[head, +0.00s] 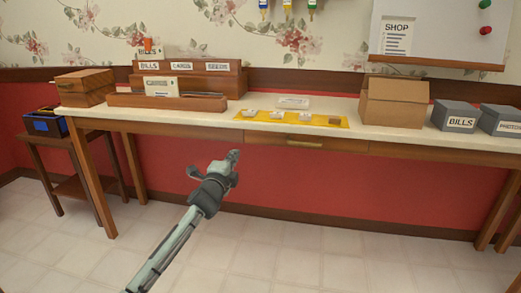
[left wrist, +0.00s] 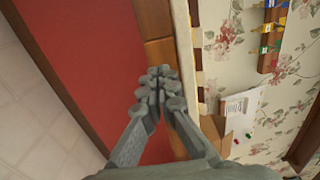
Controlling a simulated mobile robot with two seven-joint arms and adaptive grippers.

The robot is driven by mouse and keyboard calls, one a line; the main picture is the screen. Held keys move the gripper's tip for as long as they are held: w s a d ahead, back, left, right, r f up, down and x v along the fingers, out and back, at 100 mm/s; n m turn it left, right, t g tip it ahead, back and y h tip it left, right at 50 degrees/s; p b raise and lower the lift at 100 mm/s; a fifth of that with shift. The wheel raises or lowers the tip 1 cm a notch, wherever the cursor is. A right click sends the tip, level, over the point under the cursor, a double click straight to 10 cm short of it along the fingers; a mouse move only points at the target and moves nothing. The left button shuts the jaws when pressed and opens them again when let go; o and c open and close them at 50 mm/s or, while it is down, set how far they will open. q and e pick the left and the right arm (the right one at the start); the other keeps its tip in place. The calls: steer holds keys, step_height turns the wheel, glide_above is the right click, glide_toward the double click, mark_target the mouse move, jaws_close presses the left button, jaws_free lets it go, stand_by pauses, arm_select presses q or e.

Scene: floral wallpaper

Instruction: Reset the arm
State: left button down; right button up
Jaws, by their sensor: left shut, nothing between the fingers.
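My left gripper (head: 232,160) is held in the air in front of the long table (head: 250,104), below the level of its top. The left arm comes up from the bottom of the head view. In the left wrist view the fingers of my left gripper (left wrist: 158,84) are shut together with nothing between them. The table's front edge lies just beyond them there. My right gripper is in neither view.
On the table are a wooden box (head: 85,88), a labelled organizer (head: 188,78), a yellow mat (head: 290,119) with small items, an open cardboard box (head: 394,101) and grey boxes (head: 455,116). A side table (head: 62,141) stands left. The floor in front is clear.

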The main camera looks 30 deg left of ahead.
arm_select(q)
steer(key=s+d+f+n+g+p, duration=0.1)
steer(key=s+d+f+n+g, duration=0.1)
steer(key=s+f, duration=0.35)
steer(key=s+d+f+n+g, duration=0.2)
steer(key=s+f+n, duration=0.1)
steer(key=f, duration=0.5)
steer(key=s+d+f+n+g+h, duration=0.1)
steer(key=s+d+f+n+g, duration=0.1)
steer(key=s, duration=0.8)
steer(key=s+d+f+n+g+h+p, duration=0.1)
steer(key=s+d+f+n+g, duration=0.2)
steer(key=s+d+f+g, duration=0.2)
steer(key=s+d+f+n+g+h+p, duration=0.1)
steer(key=s+d+f+n+g, duration=0.2)
steer(key=s, duration=1.3)
steer(key=d+f, duration=0.3)
steer(key=f, duration=0.3)
steer(key=shift+s+d+f+h, duration=0.2)
steer(key=shift+s+f+h, duration=0.1)
steer(key=shift+s, duration=0.05)
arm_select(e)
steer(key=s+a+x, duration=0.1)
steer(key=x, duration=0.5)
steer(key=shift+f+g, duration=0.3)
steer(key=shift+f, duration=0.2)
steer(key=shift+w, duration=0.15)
